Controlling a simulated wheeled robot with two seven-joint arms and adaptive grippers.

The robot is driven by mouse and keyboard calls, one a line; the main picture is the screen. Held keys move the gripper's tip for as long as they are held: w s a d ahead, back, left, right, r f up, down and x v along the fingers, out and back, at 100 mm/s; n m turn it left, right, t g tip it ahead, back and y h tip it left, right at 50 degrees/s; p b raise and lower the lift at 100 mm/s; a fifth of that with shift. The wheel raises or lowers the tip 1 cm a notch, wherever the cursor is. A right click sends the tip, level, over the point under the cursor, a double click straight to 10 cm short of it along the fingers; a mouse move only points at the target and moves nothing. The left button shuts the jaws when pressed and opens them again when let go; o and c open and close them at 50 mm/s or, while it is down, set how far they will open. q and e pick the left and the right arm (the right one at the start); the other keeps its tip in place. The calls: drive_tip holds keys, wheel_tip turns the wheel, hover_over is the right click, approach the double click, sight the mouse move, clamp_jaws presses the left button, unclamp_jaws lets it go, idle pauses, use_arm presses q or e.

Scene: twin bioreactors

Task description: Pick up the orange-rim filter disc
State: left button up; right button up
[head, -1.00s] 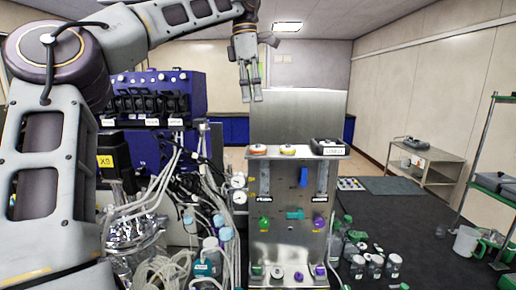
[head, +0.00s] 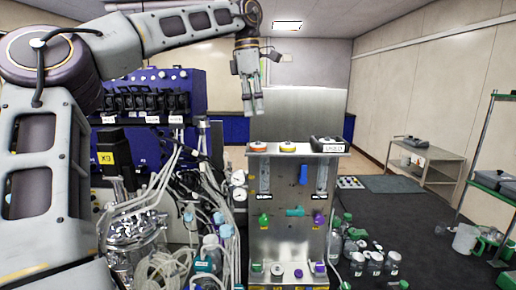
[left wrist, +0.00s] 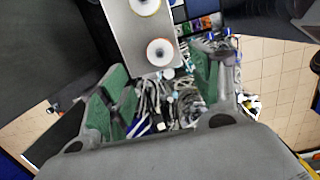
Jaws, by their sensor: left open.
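The orange-rim filter disc (head: 259,147) lies flat at the left end of the top ledge of the metal panel stand (head: 290,215). A similar disc with a yellower rim (head: 288,148) lies to its right. My left gripper (head: 253,111) hangs fingers down, open and empty, above the left disc and apart from it. In the left wrist view, a white disc (left wrist: 160,51) lies near the end of the metal ledge (left wrist: 135,35), beyond the open green-padded fingers (left wrist: 160,90). A yellow-rimmed disc (left wrist: 146,4) is cut by the top edge. My right gripper is not in view.
A dark labelled device (head: 327,145) sits at the ledge's right end. A tall metal sheet (head: 300,112) rises behind the ledge. Tubing, cables and bottles crowd the left, beside the blue bioreactor unit (head: 160,95). Several jars (head: 375,263) stand on the dark mat at right.

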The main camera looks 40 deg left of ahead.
use_arm(q)
hover_over(259, 142)
drive_tip(key=shift+a+f, duration=0.25)
drive_tip(key=shift+f, duration=0.85)
drive_tip(key=shift+a+f, duration=0.2)
drive_tip(key=shift+f, duration=0.85)
drive_tip(key=shift+f, duration=0.15)
drive_tip(key=shift+w+d+f+p, duration=0.1)
drive_tip(key=shift+f+p, duration=0.45)
drive_tip(key=shift+f, duration=1.9)
drive_tip(key=c, duration=0.8)
